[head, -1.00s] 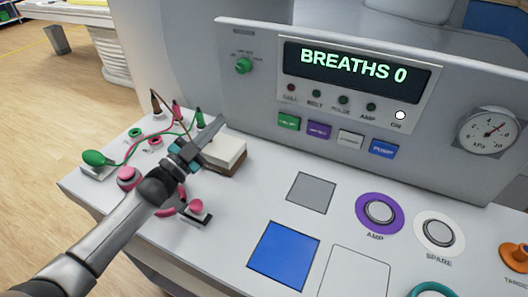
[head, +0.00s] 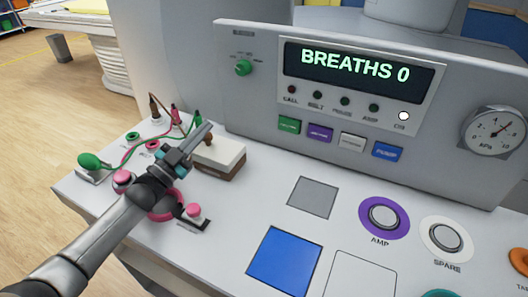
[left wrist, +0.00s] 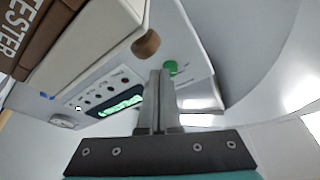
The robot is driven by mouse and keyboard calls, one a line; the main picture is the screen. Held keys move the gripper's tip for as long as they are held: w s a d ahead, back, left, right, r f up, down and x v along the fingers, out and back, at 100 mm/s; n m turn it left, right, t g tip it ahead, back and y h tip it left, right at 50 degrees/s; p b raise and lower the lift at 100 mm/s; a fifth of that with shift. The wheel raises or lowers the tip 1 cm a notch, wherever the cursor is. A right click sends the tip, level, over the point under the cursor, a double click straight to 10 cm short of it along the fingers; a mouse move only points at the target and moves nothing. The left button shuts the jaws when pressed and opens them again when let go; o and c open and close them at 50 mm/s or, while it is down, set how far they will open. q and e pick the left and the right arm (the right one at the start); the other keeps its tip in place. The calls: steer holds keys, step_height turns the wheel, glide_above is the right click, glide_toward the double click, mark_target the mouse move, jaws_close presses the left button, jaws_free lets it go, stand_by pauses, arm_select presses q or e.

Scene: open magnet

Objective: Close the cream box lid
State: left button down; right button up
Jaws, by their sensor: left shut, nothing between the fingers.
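The cream lid (head: 220,150) lies over the brown box base (head: 222,170) on the console, to the right of my left gripper. It looks flat in the head view; I cannot tell whether it is fully shut. A brown knob (head: 208,140) shows at its far left end. In the left wrist view the cream lid (left wrist: 85,55), the brown base (left wrist: 38,40) with the letters "TESTER" and the round brown knob (left wrist: 146,44) are close by. My left gripper (head: 204,134) is shut and empty beside the lid's left end, also in the wrist view (left wrist: 158,85). My right gripper is not in view.
Left of the box are a green bulb (head: 90,160), coloured cables, clips and pink parts (head: 193,210). A panel with a "BREATHS 0" display (head: 355,67) rises behind. A grey square (head: 312,198), a blue square (head: 284,261) and round buttons lie to the right.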

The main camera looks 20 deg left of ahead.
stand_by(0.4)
arm_select(q)
steer(key=shift+r, duration=0.3)
step_height(320, 180, up, 19)
steer(key=p, duration=0.5)
steer(key=shift+r, duration=0.2)
